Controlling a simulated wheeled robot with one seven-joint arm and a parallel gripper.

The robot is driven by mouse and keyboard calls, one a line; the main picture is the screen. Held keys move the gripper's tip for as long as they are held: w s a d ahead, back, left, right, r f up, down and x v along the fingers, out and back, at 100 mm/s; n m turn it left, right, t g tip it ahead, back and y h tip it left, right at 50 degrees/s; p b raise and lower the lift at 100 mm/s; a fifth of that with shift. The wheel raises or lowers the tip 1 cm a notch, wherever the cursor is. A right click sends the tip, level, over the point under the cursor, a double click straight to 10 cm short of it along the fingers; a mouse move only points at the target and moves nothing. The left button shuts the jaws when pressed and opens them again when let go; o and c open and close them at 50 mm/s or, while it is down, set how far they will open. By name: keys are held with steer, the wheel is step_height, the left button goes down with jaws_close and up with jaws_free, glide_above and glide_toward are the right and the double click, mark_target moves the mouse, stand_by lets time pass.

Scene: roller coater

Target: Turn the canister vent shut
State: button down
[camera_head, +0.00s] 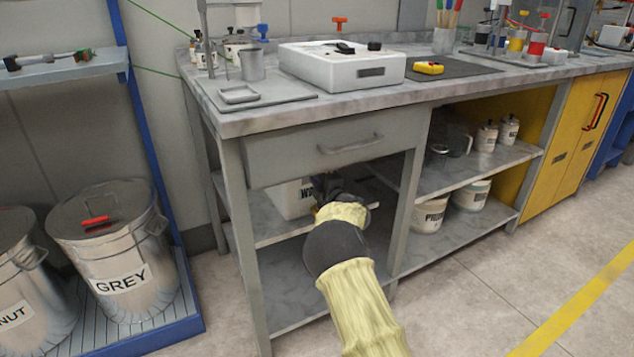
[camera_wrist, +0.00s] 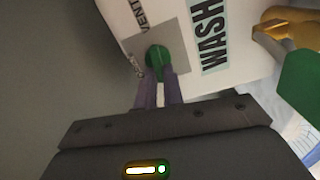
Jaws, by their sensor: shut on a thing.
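The canister (camera_head: 291,198) is white and stands on the shelf under the bench drawer. In the wrist view the canister (camera_wrist: 205,88) shows a "WASH" label and a grey plate marked "VENT". The vent knob (camera_wrist: 157,56) is green and round and sits on that plate. My gripper (camera_wrist: 159,76) has its two purple fingers shut on the vent knob. In the head view my gripper (camera_head: 324,184) reaches in under the drawer beside the canister, and my arm hides the knob. The small lettering by the knob is hard to read.
The drawer (camera_head: 335,147) is directly above my arm. A bench leg (camera_head: 402,205) stands to its right, and the lower shelf (camera_head: 300,283) is bare. A brass-coloured tap (camera_wrist: 288,32) and a green part (camera_wrist: 300,88) lie right of the gripper.

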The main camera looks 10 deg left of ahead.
steer(key=shift+a+f+n, duration=0.1)
steer(key=shift+n, duration=0.7)
steer(key=c, duration=1.5)
jaws_free()
steer(key=p+v, duration=0.4)
steer(key=v, duration=1.3)
steer(key=shift+s+p, duration=0.2)
steer(key=shift+p, duration=0.2)
